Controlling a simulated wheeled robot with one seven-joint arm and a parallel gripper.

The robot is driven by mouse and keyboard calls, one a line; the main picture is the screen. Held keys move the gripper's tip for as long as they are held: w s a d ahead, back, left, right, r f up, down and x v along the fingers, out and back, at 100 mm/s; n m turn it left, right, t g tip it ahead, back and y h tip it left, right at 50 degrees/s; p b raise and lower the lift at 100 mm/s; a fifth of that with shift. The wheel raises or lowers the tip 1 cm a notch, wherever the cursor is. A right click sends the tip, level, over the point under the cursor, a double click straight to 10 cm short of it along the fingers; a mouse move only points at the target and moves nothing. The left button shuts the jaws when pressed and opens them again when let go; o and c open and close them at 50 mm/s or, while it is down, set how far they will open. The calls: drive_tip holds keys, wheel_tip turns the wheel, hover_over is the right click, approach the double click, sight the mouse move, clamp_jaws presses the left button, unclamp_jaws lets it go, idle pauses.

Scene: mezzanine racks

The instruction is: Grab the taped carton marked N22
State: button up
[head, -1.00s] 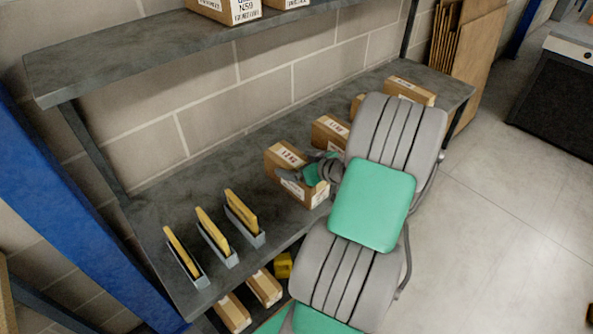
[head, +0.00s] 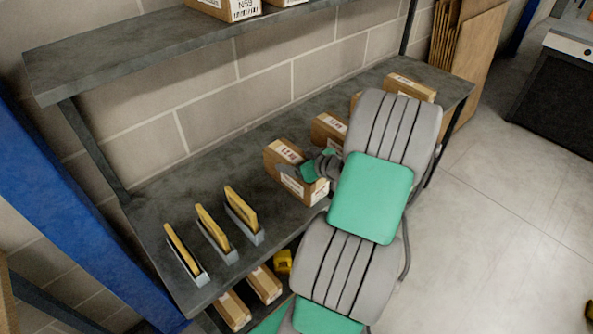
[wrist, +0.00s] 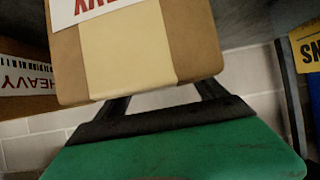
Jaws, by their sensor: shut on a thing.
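A brown carton (head: 282,158) with a white label is at the middle of the long grey shelf in the head view. In the wrist view the same carton (wrist: 195,40) fills the top, with a pale tape strip and a label showing part of a red word. I cannot read N22 on it. My gripper (head: 306,174) is shut on this carton, with its fingers at the carton's sides. The black fingers also show in the wrist view (wrist: 165,100), and their tips are hidden by the carton. I cannot tell whether the carton is clear of the shelf.
Another carton (head: 328,130) stands close behind, and one more (head: 410,88) at the shelf's far end. Yellow items in grey holders (head: 215,235) stand at the near left. Cartons (head: 265,284) lie on the level below. An upper shelf (head: 130,55) overhangs the back. Floor at right is open.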

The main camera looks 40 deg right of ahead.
drive_tip(key=c, duration=0.7)
drive_tip(key=shift+w+r, duration=0.1)
drive_tip(key=shift+r, duration=0.05)
drive_tip(key=shift+c, duration=0.2)
drive_tip(key=shift+r, duration=0.15)
